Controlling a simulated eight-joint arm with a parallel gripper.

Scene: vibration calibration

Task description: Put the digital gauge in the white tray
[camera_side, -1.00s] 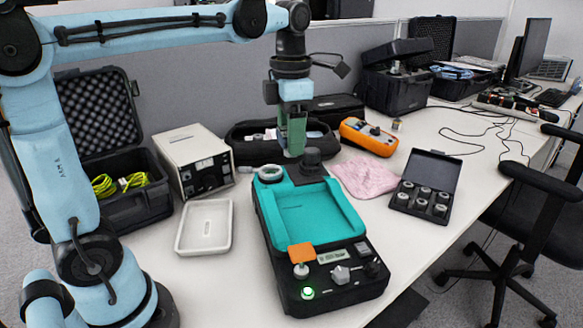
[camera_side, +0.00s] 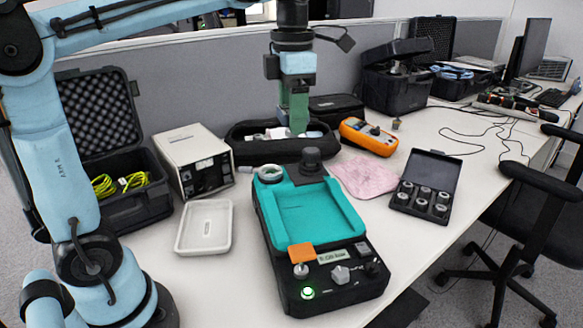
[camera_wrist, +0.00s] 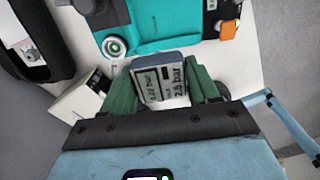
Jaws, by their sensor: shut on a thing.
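The digital gauge (camera_wrist: 165,79) is a grey box with a lit readout, held between the green fingers of my gripper (camera_wrist: 163,88) in the wrist view. My gripper (camera_side: 298,128) is shut on it and shows in the side view in front of the black pouch, beyond the teal calibrator. The gauge cannot be made out in the side view. The white tray (camera_side: 205,229) lies flat and empty on the table, left of the calibrator and nearer the side camera than my gripper. The wrist view does not show the tray.
The teal calibrator (camera_side: 318,212) with a black knob stands between tray and pink cloth (camera_side: 366,177). A white instrument box (camera_side: 193,160) stands behind the tray. The black pouch (camera_side: 250,151), orange multimeter (camera_side: 367,137) and open weight case (camera_side: 428,184) are also on the table.

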